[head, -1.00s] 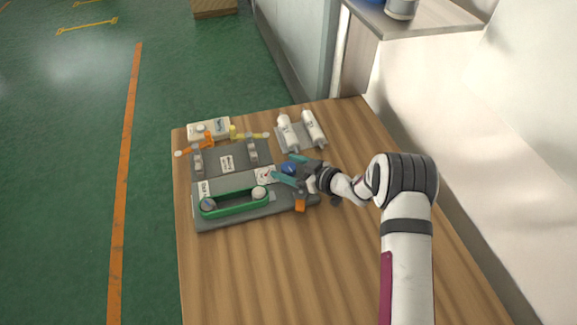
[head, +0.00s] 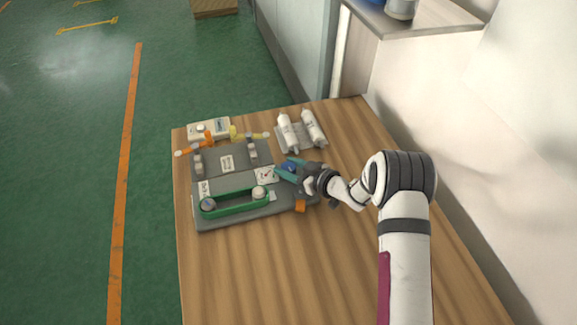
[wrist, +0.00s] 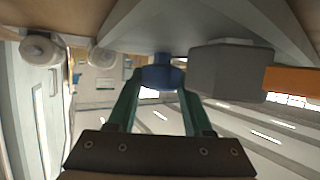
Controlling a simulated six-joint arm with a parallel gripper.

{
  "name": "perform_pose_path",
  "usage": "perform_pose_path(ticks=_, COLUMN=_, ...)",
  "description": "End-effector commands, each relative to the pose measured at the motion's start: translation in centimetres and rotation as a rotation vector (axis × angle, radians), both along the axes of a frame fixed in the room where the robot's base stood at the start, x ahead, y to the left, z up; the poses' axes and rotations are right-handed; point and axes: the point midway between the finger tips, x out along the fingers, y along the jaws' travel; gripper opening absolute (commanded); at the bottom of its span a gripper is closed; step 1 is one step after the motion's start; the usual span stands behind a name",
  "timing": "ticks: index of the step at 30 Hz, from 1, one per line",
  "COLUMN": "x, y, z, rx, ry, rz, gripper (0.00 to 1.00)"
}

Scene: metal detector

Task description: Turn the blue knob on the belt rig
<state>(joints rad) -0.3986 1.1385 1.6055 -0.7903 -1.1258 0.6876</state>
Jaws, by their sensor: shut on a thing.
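The belt rig (head: 236,218) is a grey plate on the wooden table, with a green belt (head: 232,204) looped round two pulleys at its front. The blue knob (head: 289,166) sits at the rig's right side, and it also shows in the wrist view (wrist: 162,76). My gripper (head: 284,170) reaches in from the right. In the wrist view its two green fingers (wrist: 160,92) stand on either side of the blue knob and are shut on it. In the head view the fingers partly cover the knob.
An orange part (head: 300,206) sticks out at the rig's front right, beside a grey block (wrist: 232,72) in the wrist view. Orange and yellow levers (head: 208,138) are at the back left. The table's front (head: 290,275) is clear.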

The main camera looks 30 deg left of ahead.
Motion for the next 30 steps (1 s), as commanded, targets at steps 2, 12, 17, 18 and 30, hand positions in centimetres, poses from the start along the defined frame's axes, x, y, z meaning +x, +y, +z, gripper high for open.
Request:
perform_pose_path(ticks=2, x=-0.11, y=0.01, z=0.01, rx=-0.001, ry=0.002, rz=-0.043, gripper=0.0)
perform_pose_path(ticks=12, x=-0.15, y=0.05, z=0.02, rx=-0.001, ry=0.001, rz=-0.278, gripper=0.0)
perform_pose_path(ticks=17, x=-0.13, y=0.06, z=0.0, rx=-0.001, ry=0.001, rz=-0.369, gripper=0.0)
perform_pose_path(ticks=18, x=-0.1, y=0.03, z=0.0, rx=-0.001, ry=0.0, rz=-0.389, gripper=0.0)
perform_pose_path(ticks=30, x=-0.02, y=0.03, z=0.02, rx=0.001, ry=-0.001, rz=-0.477, gripper=0.0)
